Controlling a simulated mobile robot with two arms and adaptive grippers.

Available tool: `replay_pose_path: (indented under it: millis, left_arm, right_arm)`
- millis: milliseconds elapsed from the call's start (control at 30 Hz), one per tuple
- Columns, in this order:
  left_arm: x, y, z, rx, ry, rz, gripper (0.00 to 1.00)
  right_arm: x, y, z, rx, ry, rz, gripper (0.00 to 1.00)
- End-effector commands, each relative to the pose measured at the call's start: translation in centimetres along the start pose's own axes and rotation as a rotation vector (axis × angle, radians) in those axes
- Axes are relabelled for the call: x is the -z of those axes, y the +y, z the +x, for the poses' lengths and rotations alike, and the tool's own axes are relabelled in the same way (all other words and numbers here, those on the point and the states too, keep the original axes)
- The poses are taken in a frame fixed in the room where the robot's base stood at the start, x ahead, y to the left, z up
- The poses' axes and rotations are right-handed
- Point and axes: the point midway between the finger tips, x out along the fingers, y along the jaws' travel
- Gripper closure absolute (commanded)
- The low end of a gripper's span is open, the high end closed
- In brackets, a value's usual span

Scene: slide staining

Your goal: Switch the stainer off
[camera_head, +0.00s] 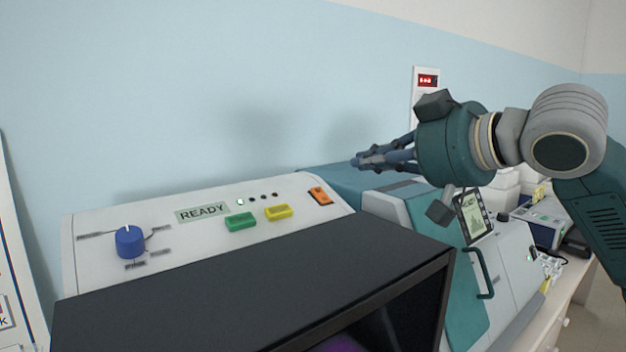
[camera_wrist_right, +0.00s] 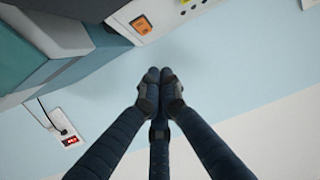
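The stainer (camera_head: 100,215) has a sloped white panel with a "READY" label (camera_head: 203,212), a blue knob (camera_head: 130,242), a green button (camera_head: 241,222) and a yellow button (camera_head: 278,212). An orange rocker switch (camera_head: 320,196) sits at the panel's right end; it also shows at the top of the right wrist view (camera_wrist_right: 142,24). One small light beside the label looks lit. My right gripper (camera_head: 358,162) is above and to the right of the switch, apart from it. In the wrist view its fingertips (camera_wrist_right: 159,76) are together and hold nothing. My left gripper is out of view.
A dark-topped hood (camera_head: 250,285) stands in front of the panel. A teal and white machine with a screen (camera_head: 474,215) and a handle stands at the right. A wall outlet with a red switch (camera_head: 427,81) is behind my right arm. The wall above the panel is clear.

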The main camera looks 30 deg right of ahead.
Motion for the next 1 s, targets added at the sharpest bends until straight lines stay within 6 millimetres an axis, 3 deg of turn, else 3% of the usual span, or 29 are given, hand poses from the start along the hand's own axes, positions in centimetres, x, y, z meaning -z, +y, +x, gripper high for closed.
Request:
replay_pose_path:
  millis: [367,833,900,1000]
  left_arm:
    - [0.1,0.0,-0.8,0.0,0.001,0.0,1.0]
    - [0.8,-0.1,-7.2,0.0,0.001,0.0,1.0]
    - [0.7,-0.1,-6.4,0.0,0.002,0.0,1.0]
    - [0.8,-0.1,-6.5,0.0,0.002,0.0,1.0]
  right_arm:
    - [0.2,0.0,1.0,0.001,-0.004,0.002,1.0]
    - [0.6,-0.2,10.2,0.005,-0.001,0.004,1.0]
    - [-1.2,-0.1,11.2,0.002,-0.005,0.002,1.0]
    - [-2.1,0.0,12.1,0.002,-0.004,0.001,1.0]
